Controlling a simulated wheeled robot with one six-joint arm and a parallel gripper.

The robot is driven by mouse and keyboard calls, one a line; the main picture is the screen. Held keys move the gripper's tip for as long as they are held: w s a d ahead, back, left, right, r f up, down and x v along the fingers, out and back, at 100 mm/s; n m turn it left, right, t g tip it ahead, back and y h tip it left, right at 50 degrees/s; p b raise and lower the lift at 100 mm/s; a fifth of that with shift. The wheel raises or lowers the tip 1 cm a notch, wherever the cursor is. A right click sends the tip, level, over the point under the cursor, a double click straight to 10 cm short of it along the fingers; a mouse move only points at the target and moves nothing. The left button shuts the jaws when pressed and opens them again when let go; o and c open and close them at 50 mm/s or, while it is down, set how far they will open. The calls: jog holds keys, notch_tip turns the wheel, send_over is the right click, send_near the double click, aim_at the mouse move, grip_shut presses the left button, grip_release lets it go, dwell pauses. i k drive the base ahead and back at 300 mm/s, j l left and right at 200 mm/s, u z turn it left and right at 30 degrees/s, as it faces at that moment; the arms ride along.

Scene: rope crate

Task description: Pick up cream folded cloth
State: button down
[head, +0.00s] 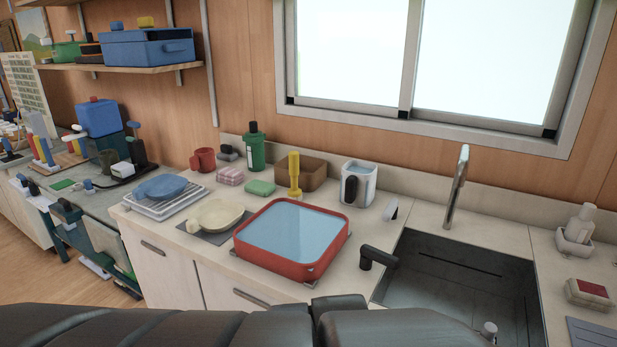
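I cannot make out a cream folded cloth for certain in the head view. A small pink-and-white striped folded cloth (230,176) lies on the counter behind the red basin. A cream round dish with a short handle (215,214) lies on a dark mat left of the basin. A cream block with a dark red top (590,293) sits at the far right, beyond the sink; I cannot tell what it is. Dark links of my arm cross the bottom edge. My gripper is not in view.
A red basin of water (341,242) stands mid-counter, left of the grey sink (450,280) with its tall tap (456,187). Behind are a green bottle (255,152), yellow-handled brush (294,172), brown box (324,178) and white container (358,181). A blue dish (161,187) sits on a rack.

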aim_at(589, 295)
jog(key=z, duration=2.25)
